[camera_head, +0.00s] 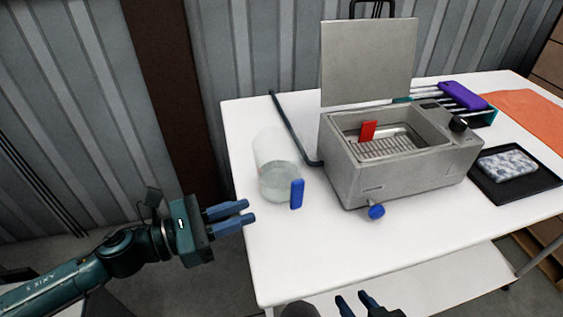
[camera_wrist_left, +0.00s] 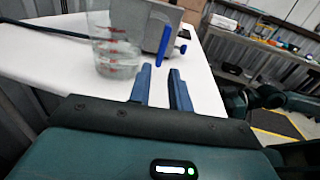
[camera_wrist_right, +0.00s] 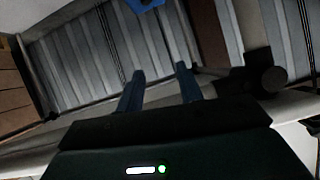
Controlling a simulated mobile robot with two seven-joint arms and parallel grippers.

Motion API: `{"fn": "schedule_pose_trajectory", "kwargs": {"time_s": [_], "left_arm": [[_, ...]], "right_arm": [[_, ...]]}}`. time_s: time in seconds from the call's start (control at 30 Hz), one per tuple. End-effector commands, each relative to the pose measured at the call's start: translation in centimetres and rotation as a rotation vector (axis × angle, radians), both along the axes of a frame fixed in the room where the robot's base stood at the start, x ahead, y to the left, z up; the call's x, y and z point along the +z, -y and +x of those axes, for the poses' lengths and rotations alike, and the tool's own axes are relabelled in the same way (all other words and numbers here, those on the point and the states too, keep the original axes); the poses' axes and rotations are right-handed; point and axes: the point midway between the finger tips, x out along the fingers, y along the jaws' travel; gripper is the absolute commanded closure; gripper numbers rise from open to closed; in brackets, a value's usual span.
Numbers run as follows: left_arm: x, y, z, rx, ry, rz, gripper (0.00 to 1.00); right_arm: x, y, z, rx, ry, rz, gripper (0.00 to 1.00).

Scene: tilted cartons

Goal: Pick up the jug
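The jug (camera_head: 277,172) is clear, holds some liquid and has a blue handle (camera_head: 297,194) on its front right side. It stands upright on the white table (camera_head: 330,235), near the left edge. In the left wrist view the jug (camera_wrist_left: 112,50) shows red markings, just ahead of my left gripper. My left gripper (camera_head: 246,213) is open and empty, at the table's left edge, apart from the jug and to the left of its handle. My right gripper (camera_head: 356,303) is open and empty, low at the front of the table; the jug is not in its wrist view.
A grey water bath (camera_head: 350,170) with a raised lid (camera_head: 368,62) and a blue knob (camera_head: 376,212) stands right of the jug. A dark hose (camera_head: 295,125) runs behind the jug. A black tray (camera_head: 540,182) lies at the right. The table's front is clear.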

Motion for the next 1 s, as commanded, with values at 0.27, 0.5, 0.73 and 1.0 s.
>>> {"fn": "schedule_pose_trajectory", "kwargs": {"time_s": [0.27,0.5,0.73,1.0], "left_arm": [[0.5,4.5,2.4,0.0,0.001,-0.005,0.8],[0.2,6.1,3.3,0.002,-0.003,-0.004,0.8],[-0.2,9.2,4.6,0.001,-0.003,-0.005,0.8],[-0.4,10.5,5.3,0.001,-0.003,-0.004,0.8]], "right_arm": [[1.2,0.1,-0.3,0.012,-0.007,-0.033,0.64],[0.7,0.2,-0.6,0.02,-0.019,-0.054,0.64],[1.8,0.3,-0.4,0.025,-0.011,-0.07,0.64],[1.8,0.3,-0.3,0.027,-0.008,-0.08,0.64]]}}
